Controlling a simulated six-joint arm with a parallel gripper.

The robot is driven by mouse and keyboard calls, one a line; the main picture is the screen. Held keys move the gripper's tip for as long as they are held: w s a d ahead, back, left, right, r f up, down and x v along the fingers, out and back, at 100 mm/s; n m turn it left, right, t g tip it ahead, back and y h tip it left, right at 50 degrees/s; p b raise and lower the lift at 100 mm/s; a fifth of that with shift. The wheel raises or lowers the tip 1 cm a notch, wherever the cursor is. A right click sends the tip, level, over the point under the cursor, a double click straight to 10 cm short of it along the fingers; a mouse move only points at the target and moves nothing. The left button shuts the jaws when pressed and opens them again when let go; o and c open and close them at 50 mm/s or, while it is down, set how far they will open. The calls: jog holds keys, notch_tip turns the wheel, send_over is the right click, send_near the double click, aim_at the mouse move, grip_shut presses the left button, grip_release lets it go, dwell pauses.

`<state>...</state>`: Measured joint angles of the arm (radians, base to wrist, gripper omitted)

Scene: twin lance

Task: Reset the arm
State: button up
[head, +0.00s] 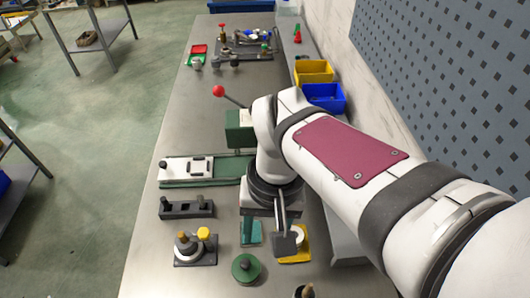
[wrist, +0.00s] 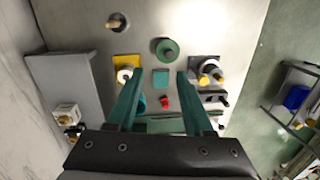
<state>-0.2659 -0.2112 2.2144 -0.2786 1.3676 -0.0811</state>
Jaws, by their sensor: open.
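My arm reaches in from the lower right of the head view and hangs over the steel workbench (head: 150,262). The end of my gripper (head: 285,238) shows only in part there, above the bench's near half beside a yellow plate (head: 304,256). In the wrist view my gripper (wrist: 160,80) points down with its two green fingers wide apart. Nothing is held between them. A small teal square (wrist: 161,79) lies on the bench below, seen between the fingertips. It also shows in the head view (head: 250,238).
Near my gripper are a round green knob (head: 246,268), a pegged fixture (head: 195,250) and a slotted dark block (head: 187,209). A red-ball lever (head: 219,91) rises behind. Yellow (head: 314,72) and blue (head: 324,97) bins stand by the wall. The bench's left edge is mostly clear.

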jog(key=s+d+f+m, duration=0.2)
jog(key=s+d+m, duration=0.2)
jog(key=s, duration=0.4)
jog(key=shift+s+d+f+m+y, duration=0.3)
jog(key=shift+s+d+f+y, duration=0.05)
jog(key=shift+d+f+y, duration=0.05)
dwell(0.4)
